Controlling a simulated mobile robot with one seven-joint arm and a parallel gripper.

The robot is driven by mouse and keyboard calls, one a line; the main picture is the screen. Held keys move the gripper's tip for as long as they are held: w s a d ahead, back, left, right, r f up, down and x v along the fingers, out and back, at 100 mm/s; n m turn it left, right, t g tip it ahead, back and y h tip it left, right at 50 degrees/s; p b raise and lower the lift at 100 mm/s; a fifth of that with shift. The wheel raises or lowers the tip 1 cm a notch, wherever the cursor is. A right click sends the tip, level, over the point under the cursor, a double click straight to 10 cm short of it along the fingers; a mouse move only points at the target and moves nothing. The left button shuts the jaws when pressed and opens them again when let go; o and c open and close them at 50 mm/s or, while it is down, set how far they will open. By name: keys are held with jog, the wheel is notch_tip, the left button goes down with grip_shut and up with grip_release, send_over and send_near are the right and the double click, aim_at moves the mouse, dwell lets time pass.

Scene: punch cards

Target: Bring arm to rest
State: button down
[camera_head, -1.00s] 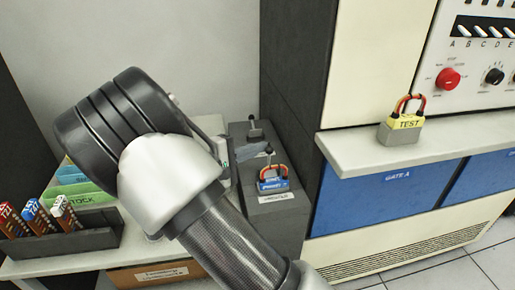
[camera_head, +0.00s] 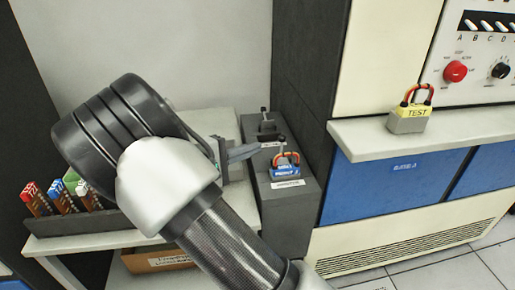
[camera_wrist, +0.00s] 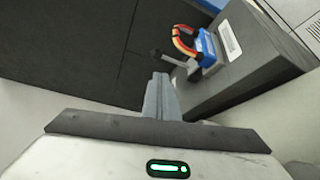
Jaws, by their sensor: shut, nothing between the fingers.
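My gripper (camera_head: 262,148) shows past the bulky dark wrist of my arm, its thin grey fingers pointing right. The fingers are together and empty, also in the wrist view (camera_wrist: 160,80). In the head view they appear near the small levers on top of a dark grey box (camera_head: 288,205); whether they touch anything cannot be told. A blue block with a red-orange loop handle (camera_head: 285,170) sits on that box. In the wrist view this blue block (camera_wrist: 208,48) is right of and beyond the fingertips, apart from them. My arm hides part of the side table.
A white side table (camera_head: 90,243) holds a dark rack (camera_head: 70,222) with several coloured tagged pieces. A yellow TEST block with a loop handle (camera_head: 411,115) stands on the ledge (camera_head: 465,128) of a cabinet with blue panels (camera_head: 400,185). A dark cabinet side (camera_head: 305,75) rises behind the box.

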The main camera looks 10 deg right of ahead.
jog(key=shift+f+v, duration=0.25)
jog(key=shift+v, duration=0.85)
jog(key=shift+w, duration=0.1)
